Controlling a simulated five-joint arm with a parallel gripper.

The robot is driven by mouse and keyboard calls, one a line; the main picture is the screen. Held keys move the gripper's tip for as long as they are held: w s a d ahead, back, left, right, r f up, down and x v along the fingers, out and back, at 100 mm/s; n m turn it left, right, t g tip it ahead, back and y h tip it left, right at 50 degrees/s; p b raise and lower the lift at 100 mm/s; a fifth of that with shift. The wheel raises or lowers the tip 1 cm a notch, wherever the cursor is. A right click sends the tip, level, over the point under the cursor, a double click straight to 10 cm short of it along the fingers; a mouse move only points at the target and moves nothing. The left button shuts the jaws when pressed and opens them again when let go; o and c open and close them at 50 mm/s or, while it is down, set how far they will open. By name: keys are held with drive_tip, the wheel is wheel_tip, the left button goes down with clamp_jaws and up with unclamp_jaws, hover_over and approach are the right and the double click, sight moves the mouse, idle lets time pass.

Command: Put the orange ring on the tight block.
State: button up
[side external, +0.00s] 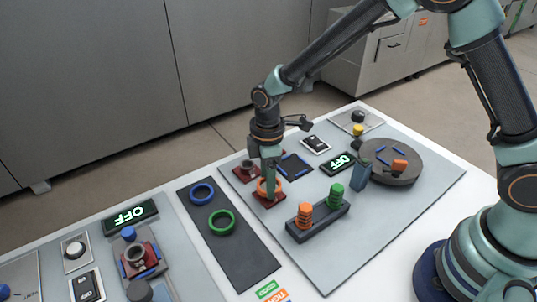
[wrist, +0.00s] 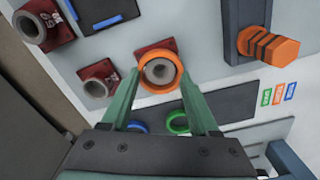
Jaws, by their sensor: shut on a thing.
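My gripper (wrist: 159,78) is shut on the orange ring (wrist: 160,57), with one green finger on each side of it. In the wrist view a grey round socket shows through the ring, on a red block (wrist: 146,48). In the side external view the ring (side external: 260,190) is at or just above this red block (side external: 268,202); I cannot tell whether it is seated. Two other red blocks with grey sockets stand nearby, one at the left (wrist: 98,78) and one with white lettering (wrist: 42,27). I cannot read which block is the tight one.
A blue ring (side external: 202,193) and a green ring (side external: 222,222) lie on the dark mat (side external: 245,262). A dark rack (side external: 325,221) carries an orange and a green peg close to the right of my gripper. A round turntable (side external: 405,172) and OFF displays (side external: 337,164) stand beyond.

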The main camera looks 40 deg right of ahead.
drive_tip(key=shift+f, duration=0.85)
idle(4.7)
drive_tip(key=o, duration=1.4)
drive_tip(key=shift+o, duration=0.3)
wheel_tip(320, 180, up, 7)
idle(0.4)
